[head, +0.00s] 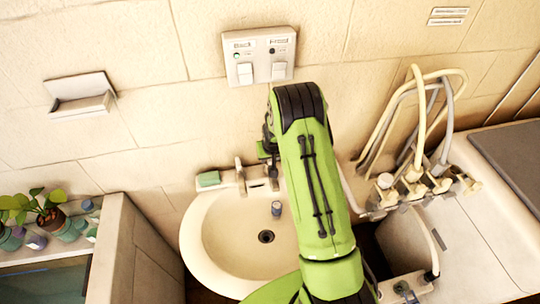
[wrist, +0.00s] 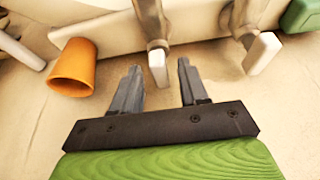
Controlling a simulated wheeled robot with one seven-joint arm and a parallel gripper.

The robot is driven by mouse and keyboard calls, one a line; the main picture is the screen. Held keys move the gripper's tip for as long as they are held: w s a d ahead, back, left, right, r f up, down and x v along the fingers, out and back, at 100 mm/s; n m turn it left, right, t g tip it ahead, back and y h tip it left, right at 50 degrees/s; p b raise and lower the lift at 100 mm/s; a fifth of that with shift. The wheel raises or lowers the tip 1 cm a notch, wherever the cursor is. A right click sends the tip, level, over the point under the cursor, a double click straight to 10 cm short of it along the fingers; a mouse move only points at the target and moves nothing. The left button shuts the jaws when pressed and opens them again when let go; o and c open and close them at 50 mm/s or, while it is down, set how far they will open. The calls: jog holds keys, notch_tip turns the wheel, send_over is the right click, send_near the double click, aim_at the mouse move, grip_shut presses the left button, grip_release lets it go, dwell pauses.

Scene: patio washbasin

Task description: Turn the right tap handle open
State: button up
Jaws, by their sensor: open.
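The right tap handle (wrist: 158,68) shows in the wrist view as a pale lever end on a brownish metal body. It lies between the tips of my gripper's (wrist: 160,70) two grey fingers, with visible space on both sides. The fingers are apart and hold nothing. The left tap handle (wrist: 262,54) is to the right in the wrist view, outside the fingers. In the head view the left handle (head: 240,172) stands at the back of the washbasin (head: 205,245). My green arm covers much of the right tap area there.
An orange cup (wrist: 72,68) lies near the fingers in the wrist view. A green soap block (head: 208,179) sits on the basin's back left rim. A small grey-blue object (head: 277,208) is in the basin. Pipes and hoses (head: 415,125) stand at right.

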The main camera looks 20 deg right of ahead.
grip_shut()
jog(key=shift+n+b, duration=0.4)
jog(key=shift+b, duration=0.05)
jog(key=shift+d+f+n+y+b, duration=0.15)
jog(key=shift+n+y+b, duration=0.15)
jog(key=shift+n+b, duration=0.35)
jog(key=n+y+b, duration=0.1)
jog(key=n+b, duration=0.2)
jog(key=shift+d, duration=0.15)
jog(key=n+y+b, duration=0.1)
jog(key=n+b, duration=0.1)
jog(key=n, duration=0.1)
jog(key=shift+d+n+y, duration=0.15)
jog(key=shift+n+y, duration=0.15)
jog(key=shift+n, duration=0.05)
jog(key=shift+w+d+r+n+g+y+b, duration=0.1)
jog(key=shift+n+g+y+b, duration=0.2)
jog(key=shift+n, duration=0.45)
jog(key=shift+w+r+n+g+y+b, duration=0.1)
jog(key=shift+n+g+y+b, duration=0.15)
jog(key=shift+n, duration=0.5)
jog(key=shift+g, duration=0.25)
